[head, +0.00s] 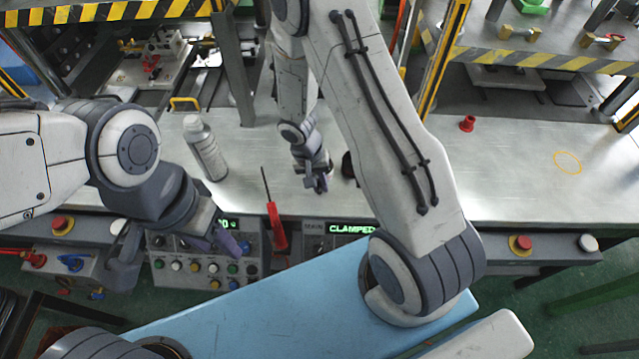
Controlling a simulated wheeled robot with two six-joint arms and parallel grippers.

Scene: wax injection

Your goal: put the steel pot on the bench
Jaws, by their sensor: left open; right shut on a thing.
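No steel pot can be made out in the head view; the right arm covers part of the bench. The steel bench (510,190) runs across the middle. My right gripper (322,184) hangs low over the bench's front part, left of the big arm link. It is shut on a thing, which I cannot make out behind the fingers. A dark object (348,166) shows just right of it, partly hidden by my arm; I cannot tell whether they touch. My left gripper (226,240) is open, in front of the bench edge over the control panel.
A silver bottle (205,148) stands on the bench to the left. A red-handled screwdriver (276,226) is at the front edge. A small red part (467,124) and a yellow ring mark (568,162) are on the right, where the bench is mostly clear. Striped frames stand behind.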

